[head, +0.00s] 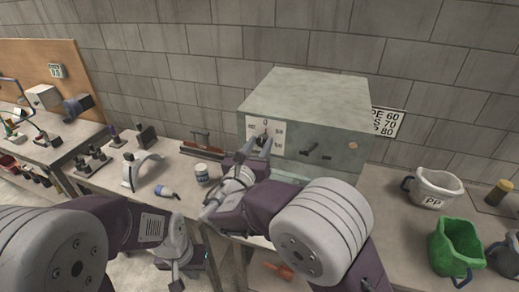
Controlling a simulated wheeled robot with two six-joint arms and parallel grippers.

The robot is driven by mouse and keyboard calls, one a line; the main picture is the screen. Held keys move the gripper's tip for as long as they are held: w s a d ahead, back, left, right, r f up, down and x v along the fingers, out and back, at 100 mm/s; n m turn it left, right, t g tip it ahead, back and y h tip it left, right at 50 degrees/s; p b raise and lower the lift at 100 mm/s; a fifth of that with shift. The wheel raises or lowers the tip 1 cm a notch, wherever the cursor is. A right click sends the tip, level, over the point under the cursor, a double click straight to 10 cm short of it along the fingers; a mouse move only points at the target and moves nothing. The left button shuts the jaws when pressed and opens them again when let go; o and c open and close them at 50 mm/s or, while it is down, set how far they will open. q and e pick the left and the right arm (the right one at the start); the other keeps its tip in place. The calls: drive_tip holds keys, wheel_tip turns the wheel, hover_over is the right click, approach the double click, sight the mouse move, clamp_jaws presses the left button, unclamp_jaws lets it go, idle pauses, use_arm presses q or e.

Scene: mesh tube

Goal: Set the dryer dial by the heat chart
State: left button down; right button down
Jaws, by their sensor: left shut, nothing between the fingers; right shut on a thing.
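The dryer (310,91) is a grey-green metal box on the bench against the wall. Its white dial panel (279,128) has numbers around the dial, too small to read surely. My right gripper (262,144) is at the panel, shut on the dial knob, which it mostly hides; the pointer setting cannot be read. The heat chart (387,122) on the wall shows 60, 70 and 80; its left edge is hidden behind the dryer. A white bucket (435,190) labelled PP stands at the right. My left gripper (178,279) is shut and empty, low before the bench.
A green bucket (458,242) and a dark bucket (507,260) stand on the right bench. A jar (202,174), a small blue-and-white bottle (166,192) and a white curved stand (135,171) are left of my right arm. A lever (310,148) sticks out of the dryer's front.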

drive_tip(key=m+b, duration=0.2)
drive_tip(key=b, duration=0.2)
drive_tip(key=m+b, duration=0.3)
drive_tip(key=b, duration=0.1)
drive_tip(key=f+m+b, duration=0.1)
drive_tip(key=m+b, duration=0.2)
drive_tip(key=b, duration=0.1)
drive_tip(key=shift+d, duration=0.15)
drive_tip(key=m+b, duration=0.8)
drive_tip(key=b, duration=0.2)
drive_tip(key=m+b, duration=0.3)
drive_tip(key=shift+d+m, duration=0.1)
drive_tip(key=shift+m, duration=0.2)
drive_tip(key=shift+r+m+b, duration=0.15)
drive_tip(key=shift+m+b, duration=0.8)
drive_tip(key=shift+m, duration=0.45)
drive_tip(key=c, duration=1)
unclamp_jaws()
